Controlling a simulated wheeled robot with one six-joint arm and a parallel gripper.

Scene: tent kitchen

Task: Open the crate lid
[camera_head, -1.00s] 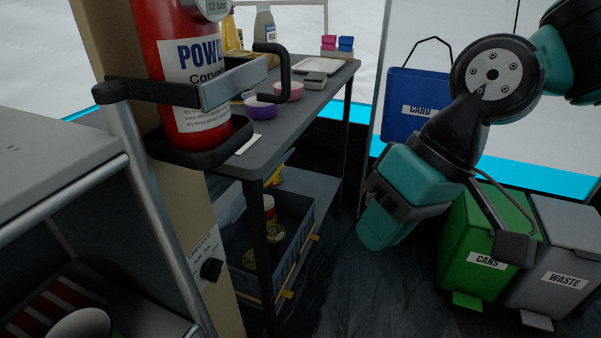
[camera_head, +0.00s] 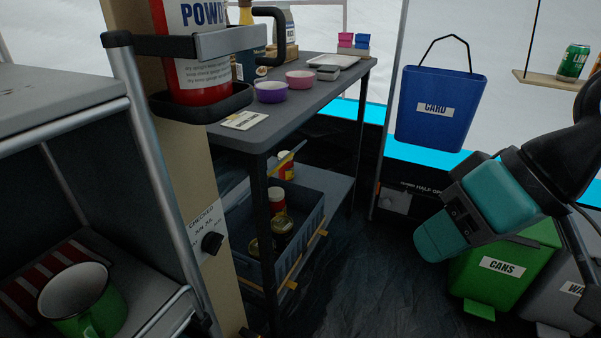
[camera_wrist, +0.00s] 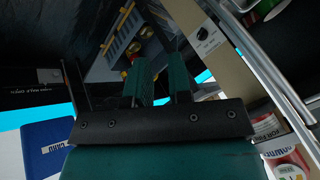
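A blue-grey crate (camera_head: 307,221) stands on the lower shelf of the dark table, with yellow latches along its front side. Cans and a red jar show inside it, so its top is at least partly uncovered. A slanted grey strip with a yellow piece (camera_head: 287,160) rises above its far end; I cannot tell whether this is the lid. The table leg hides part of the crate. My gripper (camera_head: 432,243) is to the right of the crate, well apart from it. The wrist view shows its two teal fingers (camera_wrist: 162,78) apart and empty, with the crate (camera_wrist: 103,66) beyond them.
The table (camera_head: 330,92) carries bowls and a tray above the crate. A post with a fire extinguisher (camera_head: 195,75) and a rack (camera_head: 60,150) with a green mug stand at left. Bins (camera_head: 505,265) stand at right. The floor between is clear.

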